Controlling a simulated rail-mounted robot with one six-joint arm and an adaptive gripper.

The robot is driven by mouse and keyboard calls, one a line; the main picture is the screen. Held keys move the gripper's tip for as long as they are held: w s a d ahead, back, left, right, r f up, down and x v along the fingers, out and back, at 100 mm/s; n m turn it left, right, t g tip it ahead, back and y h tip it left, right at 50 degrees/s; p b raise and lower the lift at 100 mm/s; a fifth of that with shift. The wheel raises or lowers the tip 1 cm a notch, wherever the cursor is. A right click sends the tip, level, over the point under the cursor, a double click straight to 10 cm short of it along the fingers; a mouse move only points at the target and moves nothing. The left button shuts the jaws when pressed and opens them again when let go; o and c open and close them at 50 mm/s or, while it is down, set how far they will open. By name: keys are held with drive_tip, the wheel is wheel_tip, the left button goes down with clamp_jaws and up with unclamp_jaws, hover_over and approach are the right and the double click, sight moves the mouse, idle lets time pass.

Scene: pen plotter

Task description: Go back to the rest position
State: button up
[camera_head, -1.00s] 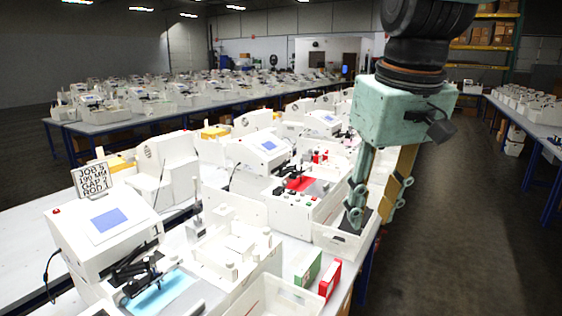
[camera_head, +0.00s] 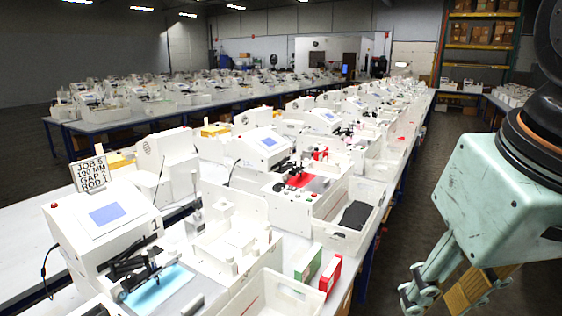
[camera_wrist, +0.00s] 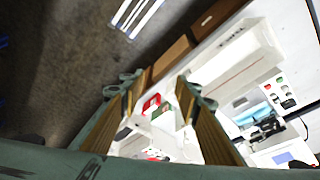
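My gripper (camera_head: 432,298) hangs at the lower right of the head view, over the dark aisle floor, clear of the bench edge. In the wrist view, its two brown-padded fingers (camera_wrist: 160,88) stand apart with a gap between them. The gap shows the bench top below and beyond, and no held object. The nearest plotter station, a white console (camera_head: 100,222) with a blue screen, stands at the lower left. A blue sheet (camera_head: 160,286) lies on its bed. A sign (camera_head: 93,174) reading "JOB 5, 190 MM, GAP 2, ROD 1" stands behind the console.
A green box (camera_head: 308,263) and a red box (camera_head: 331,273) stand near the bench's front edge, beside a white tray (camera_head: 272,296). A white bin with a dark pad (camera_head: 355,215) stands farther back. More stations line the bench. The aisle floor (camera_head: 420,225) is clear.

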drive_tip(key=shift+m, duration=0.3)
drive_tip(key=s, duration=0.1)
drive_tip(key=s+f, duration=0.2)
drive_tip(key=s, duration=0.1)
drive_tip(key=shift+d+f, duration=0.25)
